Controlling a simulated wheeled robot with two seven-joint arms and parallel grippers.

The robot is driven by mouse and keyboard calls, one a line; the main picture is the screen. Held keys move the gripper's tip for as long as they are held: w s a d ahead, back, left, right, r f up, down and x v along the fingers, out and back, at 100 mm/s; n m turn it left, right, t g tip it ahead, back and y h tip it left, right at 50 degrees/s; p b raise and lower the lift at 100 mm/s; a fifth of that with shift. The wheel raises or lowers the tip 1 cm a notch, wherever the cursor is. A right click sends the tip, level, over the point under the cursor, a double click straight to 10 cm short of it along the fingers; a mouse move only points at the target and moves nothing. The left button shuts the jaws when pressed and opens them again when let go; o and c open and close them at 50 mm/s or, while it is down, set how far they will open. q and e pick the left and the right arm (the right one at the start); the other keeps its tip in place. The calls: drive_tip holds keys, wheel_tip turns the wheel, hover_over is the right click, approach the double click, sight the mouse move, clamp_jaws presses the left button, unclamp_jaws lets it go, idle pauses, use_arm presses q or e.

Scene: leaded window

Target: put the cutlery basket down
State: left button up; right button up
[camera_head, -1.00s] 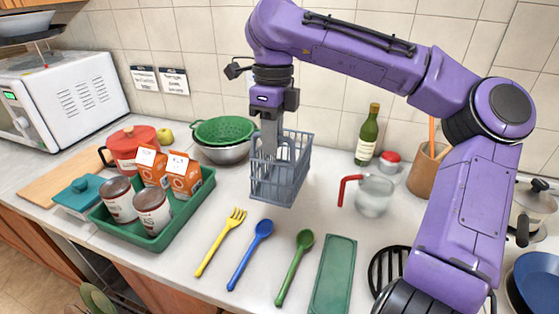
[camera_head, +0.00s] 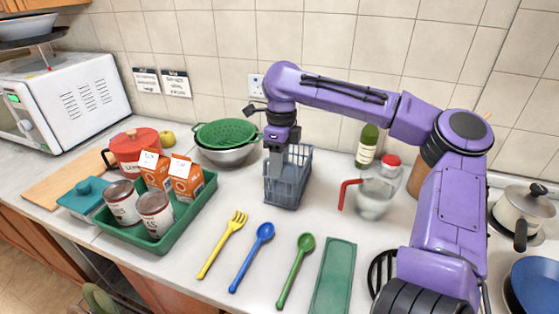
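The grey-blue cutlery basket (camera_head: 289,188) is upright at the middle of the counter, in front of the wall. Its base looks at or very close to the counter top; I cannot tell for sure whether it touches. My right gripper (camera_head: 275,164) points down at the basket's left side, with its fingers at the upper part of that wall, and appears shut on it. The fingertips are partly hidden against the basket's lattice. My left gripper is not in view.
A steel bowl with a green colander (camera_head: 224,132) stands close behind left. A green tray (camera_head: 170,238) with cans and cartons is left. Yellow fork (camera_head: 224,243), blue spoon (camera_head: 252,257) and green spoon (camera_head: 296,268) lie in front. A glass jug (camera_head: 373,197) stands right.

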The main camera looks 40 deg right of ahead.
wheel_tip(320, 180, up, 12)
drive_tip(key=shift+w+d, duration=0.3)
drive_tip(key=shift+d, duration=0.15)
